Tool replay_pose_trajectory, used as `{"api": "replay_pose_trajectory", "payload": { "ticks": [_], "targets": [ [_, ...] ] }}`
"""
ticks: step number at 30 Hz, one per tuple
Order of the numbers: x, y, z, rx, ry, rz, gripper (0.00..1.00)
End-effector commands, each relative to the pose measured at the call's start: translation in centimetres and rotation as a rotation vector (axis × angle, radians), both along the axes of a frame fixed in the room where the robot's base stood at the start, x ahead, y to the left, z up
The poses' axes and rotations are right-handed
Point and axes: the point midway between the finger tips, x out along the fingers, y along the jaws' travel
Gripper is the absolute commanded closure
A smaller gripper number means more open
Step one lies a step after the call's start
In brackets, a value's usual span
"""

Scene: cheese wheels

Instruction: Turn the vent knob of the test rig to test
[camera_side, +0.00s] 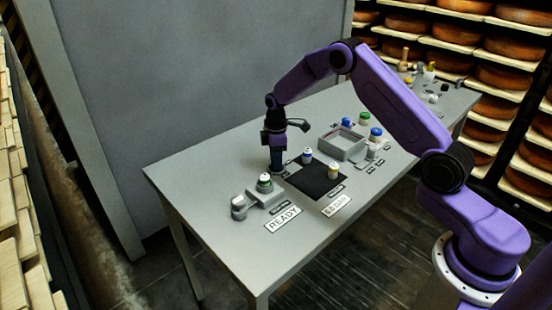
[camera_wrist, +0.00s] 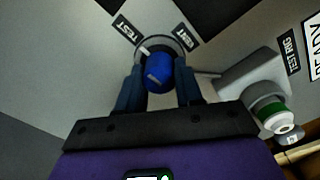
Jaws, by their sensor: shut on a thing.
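The blue vent knob (camera_wrist: 158,78) sits between the two fingers of my gripper (camera_wrist: 158,92) in the wrist view, and the fingers are shut on it. A round grey base surrounds it. A white pointer (camera_wrist: 144,50) sticks out toward the upper left, on the side of a black label that seems to read TEST (camera_wrist: 127,30). A second black label (camera_wrist: 187,36) lies to the upper right; it seems to read VENT. The grey test rig (camera_wrist: 245,78) is at right, carrying a green-and-white piece (camera_wrist: 272,112). In the side view my gripper (camera_side: 277,168) is low at the table, hiding the knob.
The rig body (camera_side: 262,197) stands left of a dark mat (camera_side: 312,187) holding two small capped containers. A tray (camera_side: 343,142) is behind the mat, with more small items around it. READY (camera_side: 283,219) and another sign lie in front. A grey wall panel (camera_side: 190,80) rises behind the table.

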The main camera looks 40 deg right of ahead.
Motion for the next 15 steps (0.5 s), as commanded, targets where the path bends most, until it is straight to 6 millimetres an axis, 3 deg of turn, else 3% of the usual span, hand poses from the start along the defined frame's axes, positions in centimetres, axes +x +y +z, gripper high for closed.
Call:
{"api": "replay_pose_trajectory", "payload": {
  "ticks": [5, 6, 8, 15],
  "targets": [
    [0.2, 0.2, 0.13, 0.001, -0.007, 0.003, 0.95],
    [0.2, 0.2, 0.13, 0.001, -0.008, 0.003, 0.58],
    [0.19, 0.21, 0.13, 0.001, -0.007, 0.003, 0.39],
    [0.08, 0.09, 0.06, 0.001, -0.003, 0.001, 0.39]
  ]
}}
